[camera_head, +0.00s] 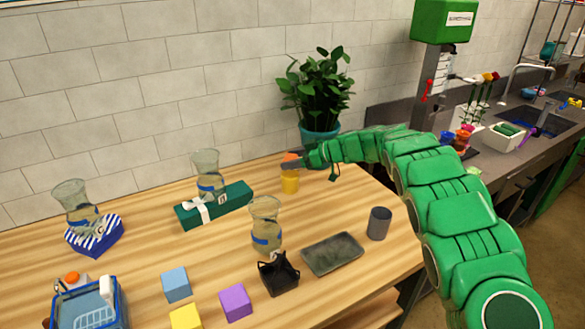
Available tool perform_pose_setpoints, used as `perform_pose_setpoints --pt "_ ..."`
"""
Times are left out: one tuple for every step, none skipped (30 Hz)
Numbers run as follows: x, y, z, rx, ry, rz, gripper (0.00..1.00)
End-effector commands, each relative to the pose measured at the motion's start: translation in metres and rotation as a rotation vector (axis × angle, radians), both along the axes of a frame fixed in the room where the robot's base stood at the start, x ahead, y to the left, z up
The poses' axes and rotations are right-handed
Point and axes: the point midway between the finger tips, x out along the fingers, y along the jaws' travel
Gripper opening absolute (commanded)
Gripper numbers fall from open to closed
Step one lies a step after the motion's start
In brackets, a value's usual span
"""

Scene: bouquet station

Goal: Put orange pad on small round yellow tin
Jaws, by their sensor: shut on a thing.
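The small round yellow tin (289,183) stands upright on the wooden table, towards the back right. The orange pad (290,158) is at the tip of my gripper (296,163), right above the tin. My gripper reaches in from the right and is shut on the pad. The fingers are small in view and partly hide the pad's lower edge.
A potted plant (320,90) stands just behind my gripper. A green gift box (214,205), glass vases (265,225), a grey tray (333,254) and a grey cup (379,223) stand around the tin. Coloured blocks (235,302) lie at the front.

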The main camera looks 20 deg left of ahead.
Motion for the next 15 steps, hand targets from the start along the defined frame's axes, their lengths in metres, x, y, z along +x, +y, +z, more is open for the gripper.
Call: perform_pose_setpoints --pt "0.001 0.000 -0.001 0.000 0.000 0.000 0.38" --pt "0.001 0.001 -0.002 0.001 0.000 0.000 0.38" --pt "0.002 0.001 -0.003 0.001 -0.001 0.000 0.38" --pt "0.003 0.002 -0.004 0.001 -0.001 0.000 0.38" --pt "0.004 0.002 -0.008 0.001 0.000 0.000 0.38" --pt "0.003 0.001 -0.014 0.001 0.002 -0.001 0.38" --pt "0.003 0.001 -0.019 0.001 0.002 -0.001 0.38" --pt "0.003 0.001 -0.023 0.001 0.001 0.000 0.38" --pt "0.003 0.001 -0.027 0.002 0.001 0.000 0.38" --pt "0.003 0.001 -0.030 0.002 0.001 0.000 0.38" --pt "0.003 0.001 -0.032 0.002 0.000 0.000 0.38" --pt "0.003 0.001 -0.033 0.002 0.000 0.000 0.38" --pt "0.003 0.002 -0.033 0.002 -0.001 0.000 0.38" --pt "0.003 0.002 -0.033 0.002 -0.001 0.000 0.38" --pt "0.003 0.002 -0.033 0.002 -0.001 0.000 0.38"
